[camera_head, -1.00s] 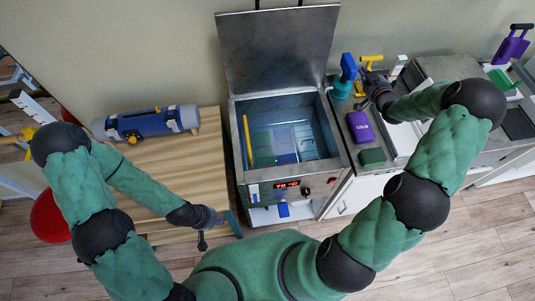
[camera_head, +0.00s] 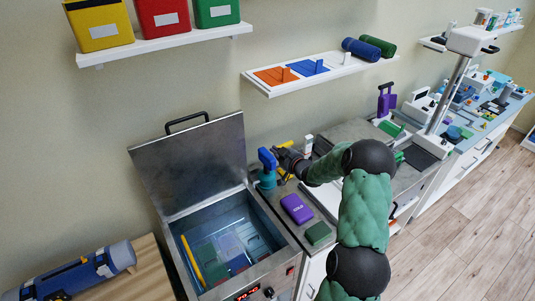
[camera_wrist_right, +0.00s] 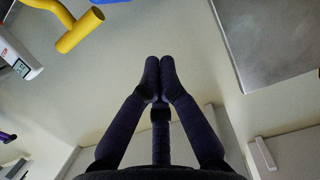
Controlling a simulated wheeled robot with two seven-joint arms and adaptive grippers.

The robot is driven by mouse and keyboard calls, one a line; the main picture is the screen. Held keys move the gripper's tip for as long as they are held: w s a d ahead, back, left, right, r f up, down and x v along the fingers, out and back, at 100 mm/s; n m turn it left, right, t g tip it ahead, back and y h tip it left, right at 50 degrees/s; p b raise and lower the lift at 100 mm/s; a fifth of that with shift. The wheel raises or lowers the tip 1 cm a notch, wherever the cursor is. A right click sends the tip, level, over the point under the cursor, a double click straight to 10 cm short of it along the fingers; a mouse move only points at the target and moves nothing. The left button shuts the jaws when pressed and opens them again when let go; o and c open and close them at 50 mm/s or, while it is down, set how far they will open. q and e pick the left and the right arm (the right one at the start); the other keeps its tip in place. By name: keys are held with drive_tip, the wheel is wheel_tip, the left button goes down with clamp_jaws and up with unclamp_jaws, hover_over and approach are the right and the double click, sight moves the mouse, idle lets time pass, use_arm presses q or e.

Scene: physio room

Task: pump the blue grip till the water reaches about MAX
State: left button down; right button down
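The blue grip (camera_head: 267,158) stands upright on a teal body (camera_head: 267,180) at the counter's left end, beside the tank. My right gripper (camera_head: 280,163) is just right of it in the head view. In the right wrist view my right gripper (camera_wrist_right: 160,62) has its fingertips together with nothing between them. A blue edge, possibly the grip, shows at the top of that view. The steel tank (camera_head: 279,257) has its lid up, with bluish water and coloured shapes inside. I cannot make out a MAX mark or the exact level. My left gripper is out of view.
A purple pack (camera_head: 297,208) and a green block (camera_head: 318,233) lie on the counter right of the tank. The raised lid (camera_head: 195,165) stands behind the tank. A yellow handle (camera_wrist_right: 79,31) and a white device with a display (camera_wrist_right: 18,55) are near my right gripper.

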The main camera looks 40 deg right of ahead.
hover_over(268, 157)
drive_tip(key=shift+s+a+f, duration=0.2)
drive_tip(key=shift+s+f, duration=0.1)
drive_tip(key=shift+f, duration=0.4)
drive_tip(key=f, duration=0.3)
drive_tip(key=shift+w, duration=0.3)
drive_tip(key=shift+f, duration=0.55)
